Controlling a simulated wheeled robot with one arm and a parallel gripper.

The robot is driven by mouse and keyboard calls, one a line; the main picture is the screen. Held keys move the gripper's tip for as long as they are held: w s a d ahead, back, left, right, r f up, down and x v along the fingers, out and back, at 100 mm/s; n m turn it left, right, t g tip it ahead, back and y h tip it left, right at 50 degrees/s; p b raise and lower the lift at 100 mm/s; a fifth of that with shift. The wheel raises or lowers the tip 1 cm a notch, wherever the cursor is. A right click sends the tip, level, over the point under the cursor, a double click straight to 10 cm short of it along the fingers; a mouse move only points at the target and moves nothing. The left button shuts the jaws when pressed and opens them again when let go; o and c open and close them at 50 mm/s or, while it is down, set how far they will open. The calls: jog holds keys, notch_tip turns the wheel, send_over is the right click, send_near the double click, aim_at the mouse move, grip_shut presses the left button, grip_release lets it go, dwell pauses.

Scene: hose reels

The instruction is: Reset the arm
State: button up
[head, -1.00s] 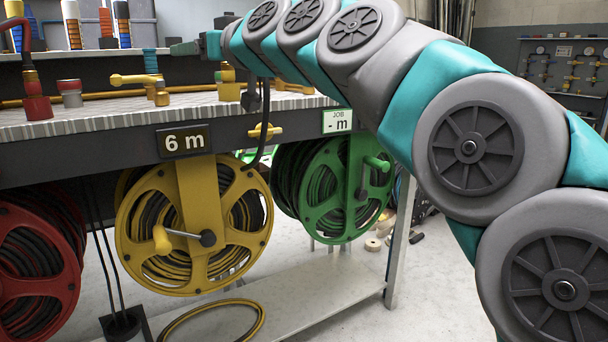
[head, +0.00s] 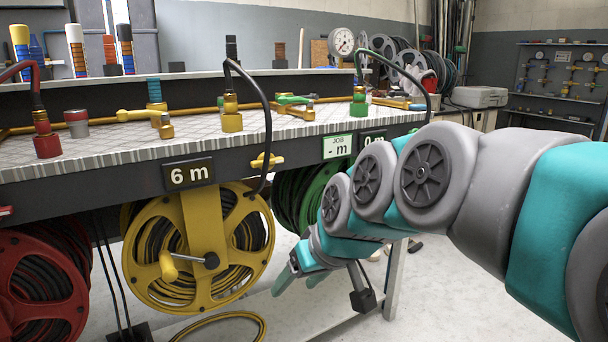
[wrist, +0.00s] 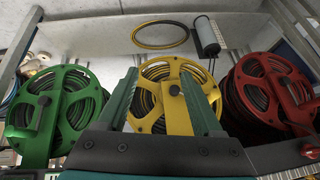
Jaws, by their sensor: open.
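My arm reaches in from the right in the head view. My gripper (head: 298,278) hangs low in front of the bench, just right of the yellow reel (head: 158,262) and in front of the green reel (head: 292,200), which it partly hides. In the wrist view the gripper's two teal fingers (wrist: 158,74) are apart with nothing between them. Beyond them show the yellow reel (wrist: 172,72), the green reel (wrist: 72,112) and the red reel (wrist: 272,95). Whether the fingers touch any reel cannot be told, but a gap seems to show.
Brass fittings and black hoses stand on top. The red reel (head: 35,290) hangs at left. A loose hose (head: 225,325) lies on the lower shelf.

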jog(key=s+d+f+m+g+h+p, duration=0.1)
jog(key=s+d+f, duration=0.3)
jog(key=s, duration=0.4)
jog(key=s+d+f+m+g+h+p, duration=0.1)
jog(key=s+d+f+m+g+h, duration=0.1)
jog(key=s+d, duration=0.4)
jog(key=s+d+f+m+g+h+p, duration=0.1)
jog(key=s+d+f, duration=0.4)
jog(key=s, duration=0.5)
jog(key=d+m+g, duration=0.1)
jog(key=g, duration=0.1)
jog(key=shift+f+g+p, duration=0.3)
jog(key=shift+g+p, duration=0.05)
jog(key=shift+g, duration=0.05)
jog(key=shift+w, duration=0.1)
